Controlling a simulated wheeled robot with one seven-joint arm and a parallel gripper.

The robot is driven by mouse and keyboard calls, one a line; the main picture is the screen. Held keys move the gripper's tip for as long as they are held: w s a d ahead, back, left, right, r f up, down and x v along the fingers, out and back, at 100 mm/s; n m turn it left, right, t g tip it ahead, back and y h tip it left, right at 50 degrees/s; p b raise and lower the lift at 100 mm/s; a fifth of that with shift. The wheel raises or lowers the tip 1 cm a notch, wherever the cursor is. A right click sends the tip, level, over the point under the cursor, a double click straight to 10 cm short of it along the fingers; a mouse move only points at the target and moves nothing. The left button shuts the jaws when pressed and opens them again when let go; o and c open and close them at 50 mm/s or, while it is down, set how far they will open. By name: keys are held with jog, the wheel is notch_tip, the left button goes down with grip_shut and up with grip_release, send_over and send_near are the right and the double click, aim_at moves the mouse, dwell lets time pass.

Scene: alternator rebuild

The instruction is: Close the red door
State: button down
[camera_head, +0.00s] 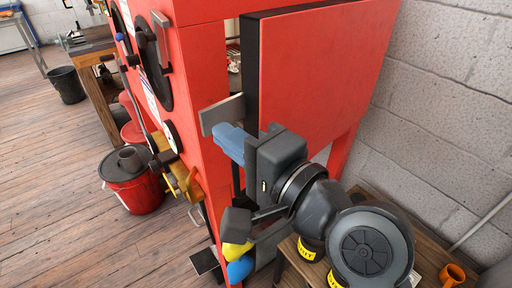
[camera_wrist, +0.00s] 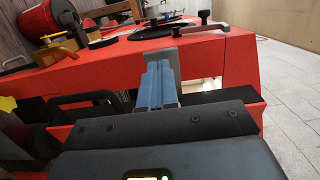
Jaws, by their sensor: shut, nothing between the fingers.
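The red door (camera_head: 320,70) is a flat panel with a dark thick edge, in the upper middle of the head view. It stands apart from the red cabinet frame (camera_head: 205,90), with a gap between them. My gripper (camera_head: 225,130) is in front of the frame, left of and below the door's dark edge. Its blue fingers (camera_wrist: 158,72) are together with nothing between them. A grey metal plate (camera_head: 221,114) is right by the fingertips and also shows in the wrist view (camera_wrist: 179,72); I cannot tell whether they touch.
A red bucket (camera_head: 137,190) stands on the wooden floor at left, with a workbench (camera_head: 92,50) and black bin (camera_head: 67,85) farther back. A block wall (camera_head: 450,110) is close on the right. A wooden surface with an orange cup (camera_head: 453,274) is at lower right.

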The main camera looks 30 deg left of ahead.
jog(key=shift+x, duration=0.95)
